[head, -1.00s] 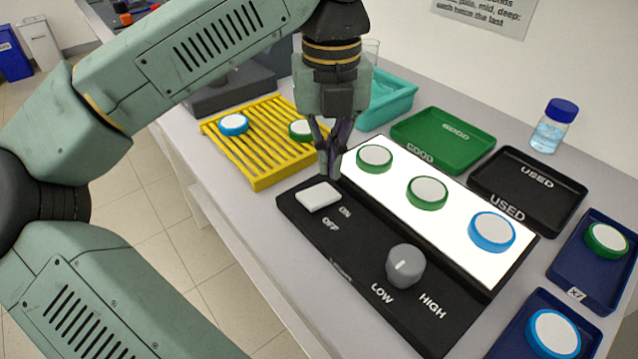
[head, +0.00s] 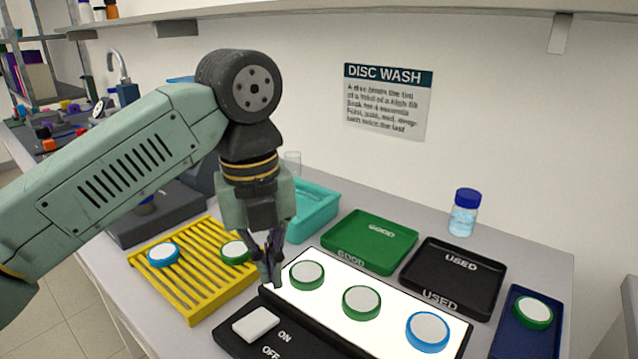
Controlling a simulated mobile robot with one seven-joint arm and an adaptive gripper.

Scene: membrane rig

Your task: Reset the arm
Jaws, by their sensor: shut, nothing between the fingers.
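My gripper (head: 270,282) points down with its dark fingers together and nothing between them. It is above the left end of the lit white panel (head: 390,333), near the white rocker switch (head: 256,324) marked ON and OFF. On the panel lie a left green-rimmed disc (head: 307,275), a middle green-rimmed disc (head: 361,302) and a blue-rimmed disc (head: 428,332). My arm reaches in from the left. The panel's knob is out of view below.
The yellow rack (head: 197,291) holds a blue-rimmed disc (head: 163,254) and a green-rimmed disc (head: 236,252). Behind are a teal tray (head: 318,214), a green GOOD tray (head: 372,242) and a black USED tray (head: 455,273). A blue-capped bottle (head: 464,213) stands behind. A navy tray (head: 512,345) holds a green-rimmed disc.

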